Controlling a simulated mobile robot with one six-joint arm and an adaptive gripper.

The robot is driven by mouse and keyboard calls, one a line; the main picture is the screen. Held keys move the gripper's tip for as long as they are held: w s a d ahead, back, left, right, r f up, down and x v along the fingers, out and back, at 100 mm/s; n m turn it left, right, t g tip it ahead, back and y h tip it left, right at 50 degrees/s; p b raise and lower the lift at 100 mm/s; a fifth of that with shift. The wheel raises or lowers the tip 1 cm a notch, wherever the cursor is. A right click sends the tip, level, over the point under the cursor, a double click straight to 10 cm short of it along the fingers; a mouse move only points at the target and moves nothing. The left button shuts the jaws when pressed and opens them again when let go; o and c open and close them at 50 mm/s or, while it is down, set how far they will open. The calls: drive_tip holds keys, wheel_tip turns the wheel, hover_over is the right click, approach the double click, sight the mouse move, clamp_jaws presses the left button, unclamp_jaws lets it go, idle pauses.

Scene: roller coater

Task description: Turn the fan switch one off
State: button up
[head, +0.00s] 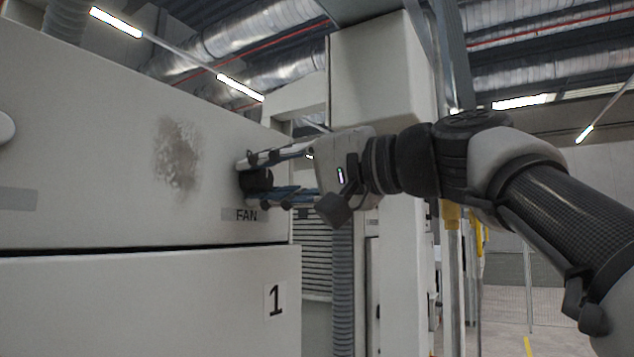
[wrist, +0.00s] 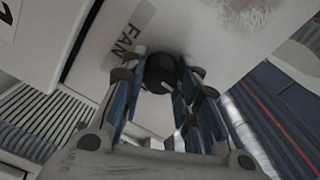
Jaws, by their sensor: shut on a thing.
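The fan switch (head: 258,181) is a black round knob on the pale cabinet face, above the FAN label (head: 246,215). My gripper (head: 262,176) reaches it from the right, with one finger above the knob and one below. In the wrist view the knob (wrist: 160,72) sits between the fingertips of my gripper (wrist: 162,80), and the fingers are shut on it. A light mark shows on the knob's edge there. The fingers hide part of the knob in the head view.
A lower panel marked 1 (head: 275,300) lies below the switch, past a dark seam. A grey stain (head: 178,155) is left of the knob. A grey ribbed hose (head: 343,285) and a tall pale housing (head: 380,80) stand behind my gripper. Open floor shows at the lower right.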

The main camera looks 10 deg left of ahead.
idle(0.3)
drive_tip(key=o, duration=1.1)
drive_tip(key=shift+c, duration=0.2)
drive_tip(key=v, duration=1.2)
